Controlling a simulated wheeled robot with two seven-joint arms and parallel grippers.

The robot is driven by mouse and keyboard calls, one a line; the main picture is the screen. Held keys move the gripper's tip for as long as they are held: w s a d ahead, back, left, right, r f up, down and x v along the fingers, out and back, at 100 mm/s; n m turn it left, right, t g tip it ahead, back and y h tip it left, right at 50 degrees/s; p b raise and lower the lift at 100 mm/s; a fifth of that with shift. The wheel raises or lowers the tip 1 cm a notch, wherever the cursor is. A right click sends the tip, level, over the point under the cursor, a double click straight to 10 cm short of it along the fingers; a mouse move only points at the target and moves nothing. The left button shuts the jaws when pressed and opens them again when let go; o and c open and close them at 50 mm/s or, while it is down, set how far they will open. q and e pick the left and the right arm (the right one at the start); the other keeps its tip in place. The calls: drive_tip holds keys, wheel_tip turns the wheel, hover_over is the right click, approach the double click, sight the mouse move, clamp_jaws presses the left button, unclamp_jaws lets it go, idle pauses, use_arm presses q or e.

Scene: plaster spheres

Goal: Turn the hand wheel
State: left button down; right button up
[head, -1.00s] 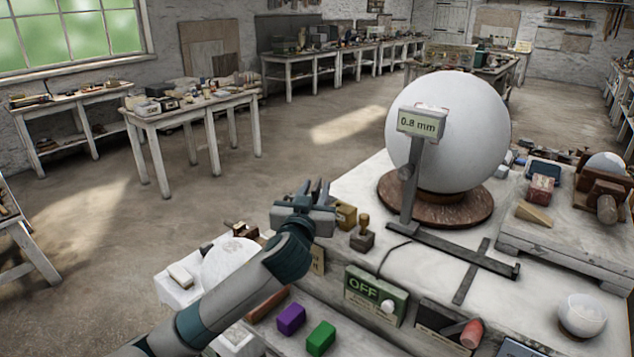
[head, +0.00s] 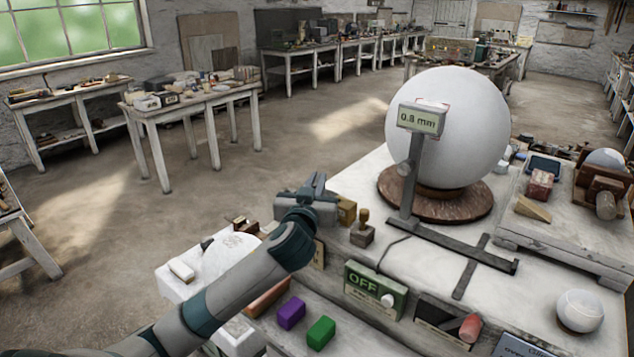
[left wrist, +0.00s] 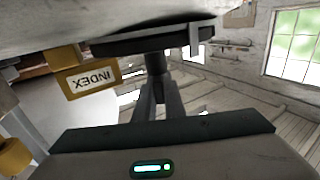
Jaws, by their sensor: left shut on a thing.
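My left gripper (head: 316,186) is at the far left edge of the bench, beside a brass block. In the left wrist view its fingers (left wrist: 160,92) are shut on a short dark upright grip, which joins a dark disc (left wrist: 125,42), apparently the hand wheel. In the head view my gripper hides the wheel. A brass block labelled INDEX (left wrist: 92,78) is close to the disc. The large white sphere (head: 450,125) rests on a round brown turntable (head: 455,208). A gauge display (head: 419,118) on a stand reads 0.8 mm. My right gripper is not in view.
A wooden-handled stamp (head: 363,230) stands just right of my left gripper. A green OFF box (head: 372,290), purple block (head: 291,313) and green block (head: 321,332) are nearer. A white ball (head: 232,256) is under my forearm. A small white round thing (head: 580,311) is at right.

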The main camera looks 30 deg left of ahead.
use_arm(q)
drive_tip(key=shift+n+y, duration=0.4)
drive_tip(key=shift+y, duration=0.1)
drive_tip(key=c, duration=1.8)
unclamp_jaws()
drive_tip(key=shift+c, duration=0.2)
drive_tip(key=shift+s, duration=0.15)
drive_tip(key=shift+s+d+f, duration=0.1)
drive_tip(key=shift+s+d, duration=0.05)
drive_tip(key=shift+s, duration=0.05)
drive_tip(key=p+v, duration=0.4)
drive_tip(key=v, duration=1.2)
drive_tip(key=shift+s+r, duration=0.3)
drive_tip(key=shift+r, duration=0.05)
